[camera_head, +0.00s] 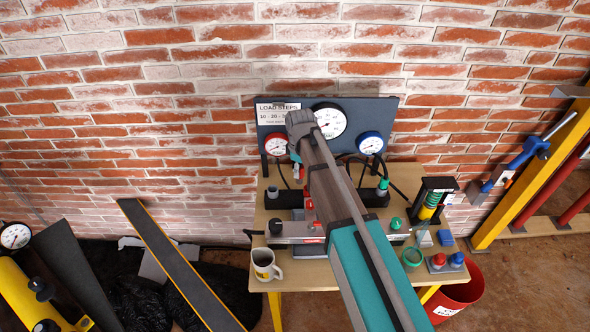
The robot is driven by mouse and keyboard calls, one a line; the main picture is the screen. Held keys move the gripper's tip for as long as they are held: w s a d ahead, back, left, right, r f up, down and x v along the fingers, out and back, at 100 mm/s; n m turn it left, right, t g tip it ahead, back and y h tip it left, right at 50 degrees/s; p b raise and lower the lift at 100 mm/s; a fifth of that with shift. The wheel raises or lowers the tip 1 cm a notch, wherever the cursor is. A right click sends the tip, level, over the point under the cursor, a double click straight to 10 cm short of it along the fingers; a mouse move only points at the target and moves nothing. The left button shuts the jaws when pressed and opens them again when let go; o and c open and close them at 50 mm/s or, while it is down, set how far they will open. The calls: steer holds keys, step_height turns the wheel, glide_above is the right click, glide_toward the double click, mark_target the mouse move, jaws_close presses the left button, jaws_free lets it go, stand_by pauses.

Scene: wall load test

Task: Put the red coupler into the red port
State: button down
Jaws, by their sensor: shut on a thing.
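My arm reaches from the bottom right up to the middle of the view and covers much of the work area. My gripper (299,172) hangs below the wrist, mostly hidden behind my arm. It is shut on the red coupler (309,204), of which only a small red part shows beside the arm. The red port is hidden or cannot be told apart from the red coupler near the grey manifold (295,230). Whether coupler and port touch cannot be seen. A green coupler (382,187) stands upright in a black block (374,199), and a green port (395,223) is on the manifold's right.
The bench (325,277) stands against a brick wall. A gauge panel (388,112) with dark hoses rises behind it. A mug (265,264), a green ring (412,256) and a black-framed stand (433,200) are on the bench. A red bucket (462,293) stands right of it.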

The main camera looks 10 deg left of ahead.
steer(key=shift+w, duration=0.15)
steer(key=w+d, duration=0.2)
steer(key=w, duration=0.4)
steer(key=shift+d, duration=0.25)
stand_by(0.4)
steer(key=shift+f, duration=0.1)
stand_by(0.6)
step_height(320, 180, down, 6)
steer(key=b, duration=0.6)
steer(key=shift+f+b, duration=0.15)
steer(key=shift+b, duration=0.15)
stand_by(0.4)
steer(key=shift+f+b, duration=2.15)
steer(key=shift+f, duration=0.05)
stand_by(2.1)
